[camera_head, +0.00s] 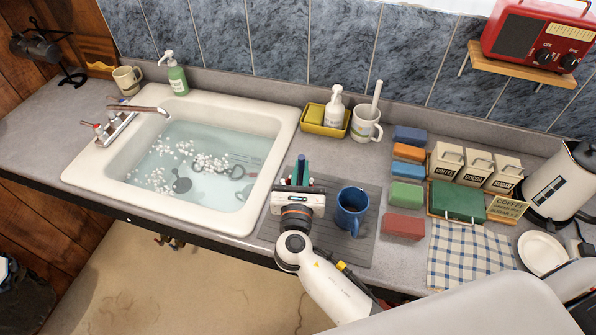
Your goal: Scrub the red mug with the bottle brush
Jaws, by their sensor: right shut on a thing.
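My right gripper (300,183) is over the left part of the grey drying mat (364,250), close to the sink's right rim. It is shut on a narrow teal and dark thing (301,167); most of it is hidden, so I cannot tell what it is. A blue mug (351,208) stands upright on the mat, just right of the gripper. I see no red mug. A pale mug (364,126) by the back wall holds a whitish handle (376,93) pointing up, perhaps a brush. My left gripper is not in view.
The white sink (256,209) holds water, suds and dark sunken items. Behind the mat are a yellow caddy (313,122) and a soap bottle (334,107). Several coloured blocks, canisters (473,166), a checked cloth (463,254) and a kettle (558,187) crowd the right side.

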